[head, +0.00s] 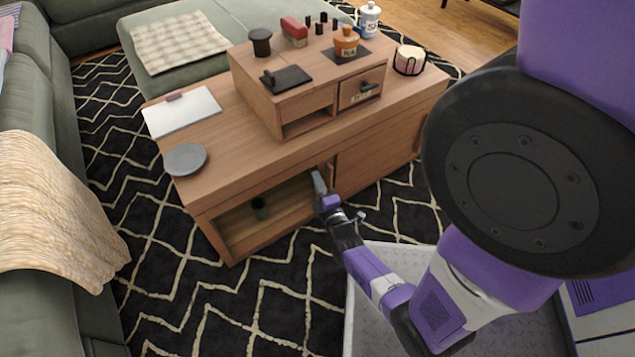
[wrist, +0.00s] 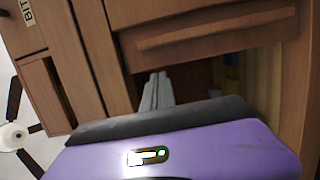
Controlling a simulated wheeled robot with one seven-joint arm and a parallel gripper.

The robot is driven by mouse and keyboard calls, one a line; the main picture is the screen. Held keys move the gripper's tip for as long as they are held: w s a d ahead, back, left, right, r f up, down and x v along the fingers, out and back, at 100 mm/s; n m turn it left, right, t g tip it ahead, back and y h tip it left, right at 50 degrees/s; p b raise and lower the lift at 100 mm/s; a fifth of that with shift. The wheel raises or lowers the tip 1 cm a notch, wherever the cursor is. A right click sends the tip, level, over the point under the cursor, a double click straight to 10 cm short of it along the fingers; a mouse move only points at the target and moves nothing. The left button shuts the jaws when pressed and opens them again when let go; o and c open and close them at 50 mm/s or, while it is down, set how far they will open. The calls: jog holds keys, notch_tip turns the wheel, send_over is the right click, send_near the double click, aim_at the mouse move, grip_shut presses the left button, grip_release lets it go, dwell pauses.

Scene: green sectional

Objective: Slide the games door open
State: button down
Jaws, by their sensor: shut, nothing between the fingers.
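The low wooden cabinet (head: 260,165) has a flat sliding door panel (head: 378,160) over the right part of its front. The left part of the front is an open compartment (head: 240,222). My gripper (head: 319,183) is at the cabinet front, close to the left edge of the panel. Its fingers are shut with nothing between them. In the wrist view the fingers (wrist: 157,92) point toward a dark gap between wooden parts. I cannot tell whether they touch the panel's edge.
A grey plate (head: 185,159), a white notebook (head: 181,111) and a small drawer unit (head: 283,112) are on the cabinet top. A green sofa (head: 45,200) stands at left. Patterned rug (head: 160,310) lies before the cabinet.

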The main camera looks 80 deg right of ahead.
jog(key=p+v, duration=0.3)
jog(key=v, duration=0.7)
jog(key=shift+w+a, duration=0.2)
